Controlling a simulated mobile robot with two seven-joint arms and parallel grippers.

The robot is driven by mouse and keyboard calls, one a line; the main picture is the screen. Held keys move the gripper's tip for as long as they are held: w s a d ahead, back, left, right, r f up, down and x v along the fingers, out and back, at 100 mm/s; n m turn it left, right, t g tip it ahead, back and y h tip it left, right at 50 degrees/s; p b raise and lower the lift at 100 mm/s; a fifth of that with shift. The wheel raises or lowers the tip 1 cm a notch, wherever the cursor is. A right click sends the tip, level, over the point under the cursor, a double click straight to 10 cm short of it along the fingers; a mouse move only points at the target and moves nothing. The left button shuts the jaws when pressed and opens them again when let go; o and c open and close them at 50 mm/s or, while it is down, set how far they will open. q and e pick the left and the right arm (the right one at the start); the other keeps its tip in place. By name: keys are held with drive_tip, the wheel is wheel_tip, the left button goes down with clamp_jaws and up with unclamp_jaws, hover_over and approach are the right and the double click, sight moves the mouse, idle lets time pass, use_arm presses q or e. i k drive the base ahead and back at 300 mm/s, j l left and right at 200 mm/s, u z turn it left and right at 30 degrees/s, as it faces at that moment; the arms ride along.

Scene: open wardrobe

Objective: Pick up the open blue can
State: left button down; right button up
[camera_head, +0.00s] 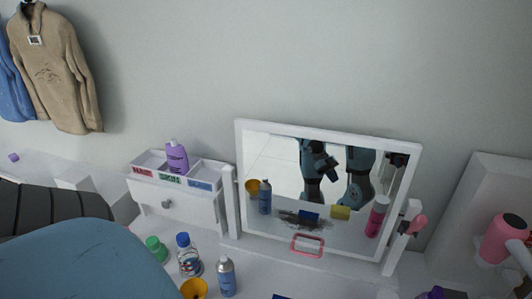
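A slim blue-grey can (227,279) with a pale, narrow top and no coloured cap stands upright on the white tabletop at bottom centre. It looks like the open blue can; its base is near the lower picture edge. Its reflection shows in the mirror (240,150). Neither of my grippers shows directly. A large blue part of my arm fills the lower left. Dark and blue arm parts are reflected in the mirror, but their gripper state is unclear.
A yellow cup (194,289), a blue-capped bottle (189,263) and a green-capped bottle (157,251) crowd the can's left. A white organiser (190,205) holds a purple bottle (177,157). A pink hair dryer (505,238) is at right.

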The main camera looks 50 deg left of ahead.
sight(226, 274)
drive_tip(key=j+u, duration=0.1)
drive_tip(key=u, duration=0.4)
drive_tip(key=k+j+u, duration=0.1)
drive_tip(key=u, duration=0.35)
drive_tip(key=j+u, duration=0.1)
drive_tip(key=u, duration=0.8)
drive_tip(key=k+l+u, duration=0.1)
drive_tip(key=l+u, duration=0.15)
drive_tip(key=l, duration=0.35)
drive_tip(key=i+j+z, duration=0.25)
drive_tip(key=j, duration=1.05)
drive_tip(key=k+j+z, duration=0.1)
drive_tip(key=j+z, duration=0.2)
drive_tip(key=j, duration=1)
